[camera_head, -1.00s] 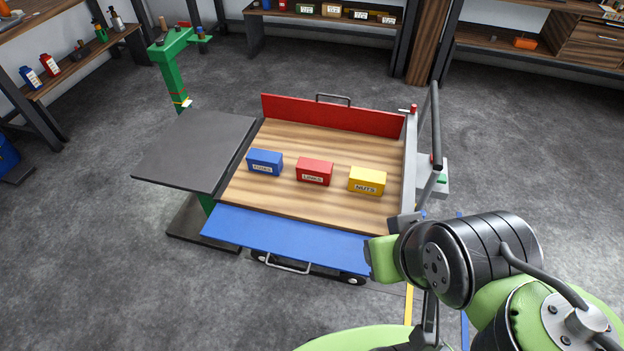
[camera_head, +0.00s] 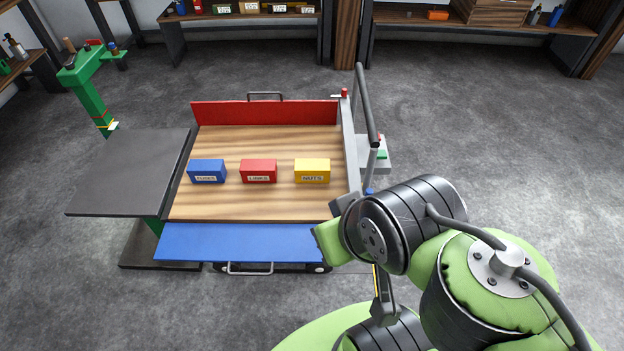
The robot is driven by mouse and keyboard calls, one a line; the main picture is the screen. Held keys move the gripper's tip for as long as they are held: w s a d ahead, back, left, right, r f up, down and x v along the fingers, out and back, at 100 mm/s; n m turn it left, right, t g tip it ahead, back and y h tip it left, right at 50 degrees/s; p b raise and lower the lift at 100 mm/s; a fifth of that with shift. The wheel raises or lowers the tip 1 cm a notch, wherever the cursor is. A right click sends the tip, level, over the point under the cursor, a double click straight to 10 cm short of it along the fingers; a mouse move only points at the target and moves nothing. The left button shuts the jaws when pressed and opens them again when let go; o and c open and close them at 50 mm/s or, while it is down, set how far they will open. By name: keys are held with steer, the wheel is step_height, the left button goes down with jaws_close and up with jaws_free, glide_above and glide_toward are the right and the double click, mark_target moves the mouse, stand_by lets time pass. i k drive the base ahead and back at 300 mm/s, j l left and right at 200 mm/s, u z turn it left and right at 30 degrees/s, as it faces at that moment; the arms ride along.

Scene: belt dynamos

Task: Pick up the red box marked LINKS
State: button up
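The red box marked LINKS (camera_head: 258,171) stands upright on the wooden deck (camera_head: 250,205) of a low cart, label facing me. It is the middle one of three boxes in a row. A blue box (camera_head: 206,171) stands apart to its left. A yellow box marked NUTS (camera_head: 312,171) stands apart to its right. My arm fills the lower right, clear of the boxes. A narrow dark part below its bent links may be my gripper (camera_head: 384,300), but the links partly hide it and its fingers cannot be made out. Nothing touches the red box.
The cart has a red back panel (camera_head: 265,113), a blue front flap (camera_head: 235,243) and a grey right rail with a dark upright bar (camera_head: 367,105). A dark plate (camera_head: 130,172) adjoins it on the left, near a green post (camera_head: 90,98). Open floor lies around; shelves line the back.

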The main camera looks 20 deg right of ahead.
mark_target(251, 170)
steer(key=i+j+u, duration=0.1)
steer(key=i+u, duration=0.65)
steer(key=u, duration=0.2)
